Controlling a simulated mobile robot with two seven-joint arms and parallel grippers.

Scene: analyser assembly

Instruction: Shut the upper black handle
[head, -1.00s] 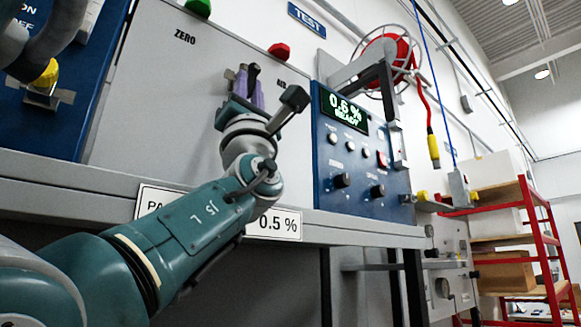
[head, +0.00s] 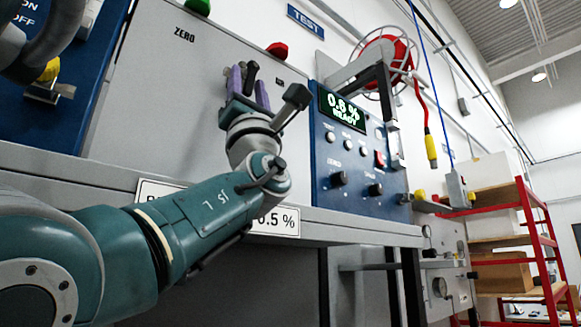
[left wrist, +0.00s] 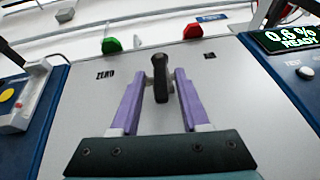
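The upper black handle (head: 251,73) stands out from the pale grey analyser panel, right of the word ZERO. In the left wrist view the handle (left wrist: 160,78) shows end-on, with a small grey mount beside it. My left gripper (head: 248,86) is at the handle, its purple fingers on either side of it. In the left wrist view the open fingers (left wrist: 160,86) straddle the handle, with a visible gap on each side. Contact cannot be seen. My right gripper is not in view.
A blue control box (head: 352,150) with a lit display reading 0.6 % READY is right of the panel. A green knob (head: 200,6) and a red knob (head: 277,50) sit on the panel's top edge. A grey ledge (head: 330,226) runs below.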

